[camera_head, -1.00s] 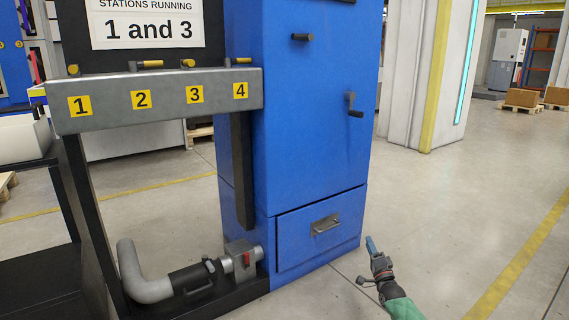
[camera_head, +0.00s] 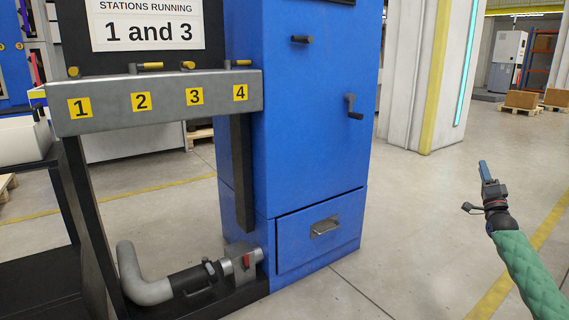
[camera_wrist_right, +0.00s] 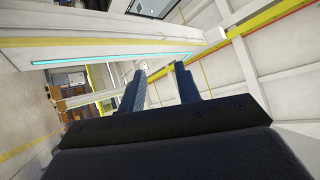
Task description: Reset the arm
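My right gripper (camera_head: 484,168) is raised at the right of the head view, above the floor and clear of the blue cabinet (camera_head: 300,130). Its arm has a green sleeve and comes in from the bottom right. In the right wrist view its two dark fingers (camera_wrist_right: 160,72) stand apart with nothing between them. Beyond them are a wall, light strip and floor at a tilt. My left gripper is not in view.
A grey beam (camera_head: 160,100) with labels 1 to 4 and yellow-tipped handles stands left of the cabinet. A grey pipe (camera_head: 150,290) with a red-marked valve lies below. A white column (camera_head: 410,90) stands behind. Open floor surrounds my right gripper.

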